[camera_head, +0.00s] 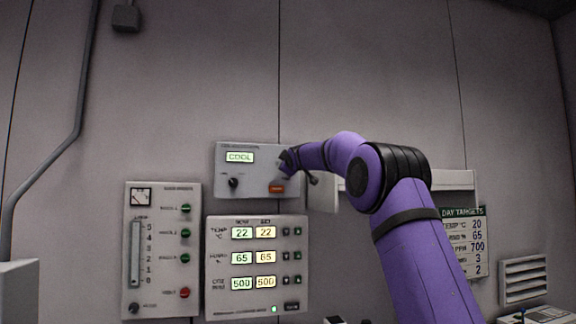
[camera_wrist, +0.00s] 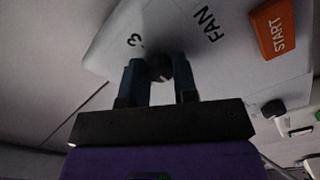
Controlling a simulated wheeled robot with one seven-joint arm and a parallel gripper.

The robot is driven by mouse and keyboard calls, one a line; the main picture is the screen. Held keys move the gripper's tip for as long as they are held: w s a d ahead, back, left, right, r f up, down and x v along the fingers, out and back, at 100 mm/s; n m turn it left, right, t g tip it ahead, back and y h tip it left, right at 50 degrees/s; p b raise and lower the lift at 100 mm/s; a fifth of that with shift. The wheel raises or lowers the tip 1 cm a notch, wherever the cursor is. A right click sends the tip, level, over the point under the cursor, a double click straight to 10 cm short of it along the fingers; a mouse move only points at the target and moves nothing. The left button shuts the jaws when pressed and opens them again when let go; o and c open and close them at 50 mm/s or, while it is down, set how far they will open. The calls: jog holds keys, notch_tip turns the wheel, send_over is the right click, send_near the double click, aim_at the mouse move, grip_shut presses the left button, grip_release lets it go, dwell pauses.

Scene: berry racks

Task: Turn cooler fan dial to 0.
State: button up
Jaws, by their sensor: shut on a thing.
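The cooler panel (camera_head: 256,150) is a light grey box on the wall with a lit display reading COOL (camera_head: 240,157). My gripper (camera_head: 288,160) is at the panel's right side in the head view and hides the fan dial there. In the wrist view, my gripper (camera_wrist: 159,66) is shut on the dark round fan dial (camera_wrist: 160,69), one finger on each side. The label FAN (camera_wrist: 207,24) and a printed 3 (camera_wrist: 134,41) show beside the dial. The dial's pointer cannot be made out, so its setting is unclear.
An orange START button (camera_wrist: 274,27) is near the fan dial; it also shows in the head view (camera_head: 277,188). A second dark dial (camera_head: 233,182) is on the panel's left. A readout panel (camera_head: 256,222) is below, and a switch panel (camera_head: 162,195) is at lower left.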

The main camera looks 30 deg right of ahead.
jog(key=shift+n, duration=0.4)
jog(key=o, duration=0.9)
jog(key=v, duration=1)
jog(key=shift+s, duration=0.4)
jog(key=shift+a, duration=0.15)
